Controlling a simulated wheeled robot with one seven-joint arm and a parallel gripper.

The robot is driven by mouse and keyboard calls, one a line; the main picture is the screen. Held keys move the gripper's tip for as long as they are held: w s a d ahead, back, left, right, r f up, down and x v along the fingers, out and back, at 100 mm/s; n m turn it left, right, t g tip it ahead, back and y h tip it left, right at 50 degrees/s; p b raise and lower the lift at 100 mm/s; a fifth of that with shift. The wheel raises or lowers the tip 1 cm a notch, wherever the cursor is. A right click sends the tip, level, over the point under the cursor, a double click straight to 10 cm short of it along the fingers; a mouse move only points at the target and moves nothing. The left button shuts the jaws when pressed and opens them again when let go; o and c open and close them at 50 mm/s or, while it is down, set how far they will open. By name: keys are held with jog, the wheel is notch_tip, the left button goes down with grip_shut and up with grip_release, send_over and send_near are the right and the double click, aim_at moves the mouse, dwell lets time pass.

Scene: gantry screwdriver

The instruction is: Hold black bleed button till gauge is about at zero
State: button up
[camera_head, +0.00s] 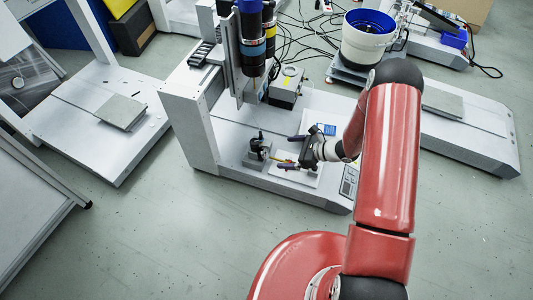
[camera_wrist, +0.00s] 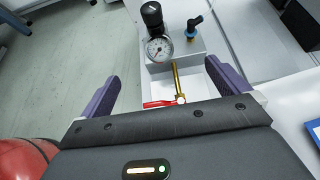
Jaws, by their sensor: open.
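A round white-faced gauge (camera_wrist: 158,49) stands on a light grey block, below a black knob (camera_wrist: 152,15) in the wrist view. The gauge's needle is too small to read surely. A blue-and-black fitting (camera_wrist: 194,25) stands to its right. Which black part is the bleed button I cannot tell. A brass pipe (camera_wrist: 177,78) with a red lever (camera_wrist: 160,103) runs from the block toward my gripper (camera_wrist: 162,72). My gripper is open, its purple fingers spread either side of the pipe and lever, touching nothing visible. In the head view my gripper (camera_head: 292,152) is just right of the gauge assembly (camera_head: 259,150).
The gantry machine's column (camera_head: 188,133) and screwdriver heads (camera_head: 252,45) stand behind and left of the gauge. A grey box (camera_head: 286,88) sits behind. A white bowl with blue rim (camera_head: 367,42) is farther back.

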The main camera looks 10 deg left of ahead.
dwell(0.5)
jog(key=p+v, duration=0.2)
jog(key=v, duration=0.8)
jog(key=shift+p, duration=0.35)
